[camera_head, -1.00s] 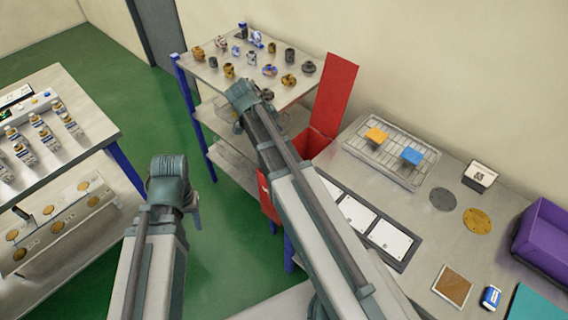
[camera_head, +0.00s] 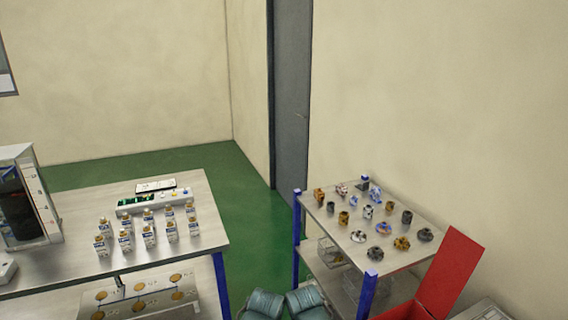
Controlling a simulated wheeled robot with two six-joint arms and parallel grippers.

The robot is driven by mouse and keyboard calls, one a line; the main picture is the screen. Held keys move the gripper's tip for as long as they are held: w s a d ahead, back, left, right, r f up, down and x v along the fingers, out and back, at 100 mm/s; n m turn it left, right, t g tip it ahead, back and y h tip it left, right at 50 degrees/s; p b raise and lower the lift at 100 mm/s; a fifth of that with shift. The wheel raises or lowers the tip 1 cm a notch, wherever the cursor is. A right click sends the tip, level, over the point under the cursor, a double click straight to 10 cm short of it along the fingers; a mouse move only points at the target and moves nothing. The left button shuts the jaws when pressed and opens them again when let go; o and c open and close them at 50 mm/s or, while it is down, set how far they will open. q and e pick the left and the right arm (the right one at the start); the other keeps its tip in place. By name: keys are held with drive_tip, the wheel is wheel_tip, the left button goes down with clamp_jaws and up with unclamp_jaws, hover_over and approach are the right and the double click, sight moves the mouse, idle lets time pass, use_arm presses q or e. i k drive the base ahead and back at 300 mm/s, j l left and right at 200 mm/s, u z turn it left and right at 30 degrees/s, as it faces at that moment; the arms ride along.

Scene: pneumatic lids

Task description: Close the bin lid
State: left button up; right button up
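The red bin lid (camera_head: 452,272) stands open and upright, leaning a little to the right, at the lower right of the head view. Below and left of it, part of the red bin (camera_head: 398,312) shows at the bottom edge; most of the bin is cut off. Two teal arm joints of mine show at the bottom centre, side by side, left of the bin and apart from it. Neither of my grippers shows, so their fingers and what they hold cannot be seen.
A shelf rack (camera_head: 385,255) with blue posts and several small metal parts stands beside the bin. A steel table (camera_head: 60,280) with several bottles is at the left. Green floor (camera_head: 255,235) lies open between them. A grey table corner (camera_head: 482,312) shows at the lower right.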

sight(457, 256)
drive_tip(key=i+j, duration=0.45)
drive_tip(key=i+j+z, duration=0.3)
drive_tip(key=z, duration=1.45)
